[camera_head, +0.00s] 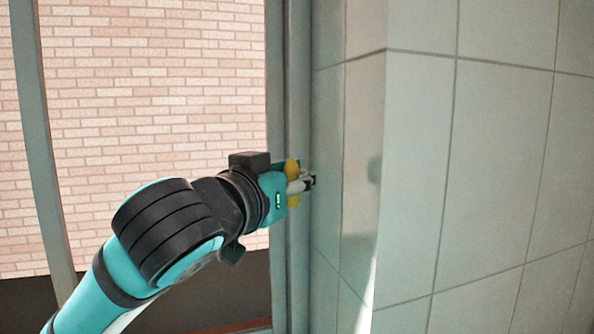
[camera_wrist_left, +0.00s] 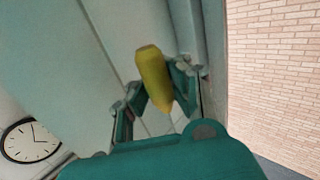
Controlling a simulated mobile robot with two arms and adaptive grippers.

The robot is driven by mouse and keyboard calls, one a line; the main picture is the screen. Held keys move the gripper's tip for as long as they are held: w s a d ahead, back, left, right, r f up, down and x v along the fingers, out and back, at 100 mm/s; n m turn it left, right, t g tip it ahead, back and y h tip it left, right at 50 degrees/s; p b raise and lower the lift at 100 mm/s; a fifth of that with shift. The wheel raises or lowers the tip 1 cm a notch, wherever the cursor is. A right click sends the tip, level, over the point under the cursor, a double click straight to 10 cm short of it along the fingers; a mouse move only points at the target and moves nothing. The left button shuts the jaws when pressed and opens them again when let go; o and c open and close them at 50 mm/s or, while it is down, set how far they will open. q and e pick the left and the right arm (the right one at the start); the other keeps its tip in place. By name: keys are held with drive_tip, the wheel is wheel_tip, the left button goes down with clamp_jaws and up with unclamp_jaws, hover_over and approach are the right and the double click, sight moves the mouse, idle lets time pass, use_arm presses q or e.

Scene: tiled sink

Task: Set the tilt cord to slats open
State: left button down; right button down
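My left gripper (camera_head: 302,184) is at the window's right frame, beside the tiled wall corner. A yellow tapered piece (camera_wrist_left: 154,76) sits between its two fingers (camera_wrist_left: 154,90) in the left wrist view, with a finger against each side, and I take it to be the pull of the tilt cord. In the head view, bits of the yellow piece (camera_head: 293,167) show above and below the fingers, which hide its middle. No cord line or blind slats can be made out. My right gripper is not in view.
The grey window frame post (camera_head: 298,90) stands close by the gripper. A tiled wall (camera_head: 490,170) fills the right side. A brick wall (camera_head: 150,90) shows through the window. A round clock (camera_wrist_left: 30,139) shows in the left wrist view.

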use_arm(q)
drive_tip(key=shift+s+d+f, duration=0.1)
drive_tip(key=shift+d+f, duration=0.05)
drive_tip(key=shift+f, duration=0.75)
drive_tip(key=c, duration=1.9)
unclamp_jaws()
drive_tip(key=shift+f, duration=0.1)
drive_tip(key=o, duration=0.7)
drive_tip(key=shift+s+a+r, duration=0.35)
drive_tip(key=shift+s+a, duration=0.2)
drive_tip(key=shift+o, duration=0.3)
drive_tip(key=shift+w+d, duration=0.25)
drive_tip(key=shift+w, duration=0.05)
drive_tip(key=v, duration=1.2)
